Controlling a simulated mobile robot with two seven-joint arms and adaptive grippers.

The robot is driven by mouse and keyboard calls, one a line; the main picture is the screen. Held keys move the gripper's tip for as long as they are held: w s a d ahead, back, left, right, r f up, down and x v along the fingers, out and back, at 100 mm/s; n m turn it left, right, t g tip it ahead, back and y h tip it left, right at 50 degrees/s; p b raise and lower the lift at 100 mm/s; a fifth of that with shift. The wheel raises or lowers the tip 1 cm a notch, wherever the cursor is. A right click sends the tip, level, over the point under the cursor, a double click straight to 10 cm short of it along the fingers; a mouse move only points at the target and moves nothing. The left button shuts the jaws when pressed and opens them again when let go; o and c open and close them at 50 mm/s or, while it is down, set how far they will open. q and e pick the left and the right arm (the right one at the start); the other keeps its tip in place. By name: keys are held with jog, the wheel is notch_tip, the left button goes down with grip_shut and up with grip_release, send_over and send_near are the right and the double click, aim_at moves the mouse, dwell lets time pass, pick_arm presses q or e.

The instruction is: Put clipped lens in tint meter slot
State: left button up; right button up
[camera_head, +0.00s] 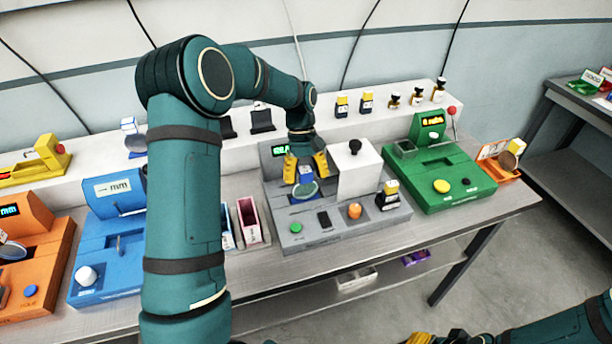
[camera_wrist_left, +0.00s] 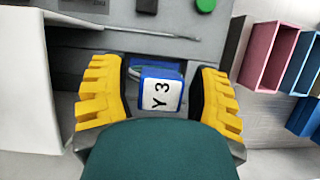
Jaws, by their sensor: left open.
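The clipped lens, a round bluish lens (camera_head: 304,189) under a blue clip with a white label (camera_wrist_left: 160,96) reading "Y 3", is at the grey device (camera_head: 335,232), apparently the tint meter. My left gripper (camera_head: 306,166) is above it with its yellow fingers open on both sides of the clip; gaps show on both sides in the left wrist view. I cannot tell whether the lens sits fully in a slot; its lower edge is hidden in the left wrist view. My right gripper (camera_head: 425,338) shows only partly at the bottom edge, its jaws unclear.
A white block with a black knob (camera_head: 356,170) stands right beside my left gripper. A small dark bottle-like item (camera_head: 388,196) is at the device's right.

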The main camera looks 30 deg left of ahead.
pick_arm(q)
jog(key=p+v, duration=0.2)
jog(key=v, duration=1)
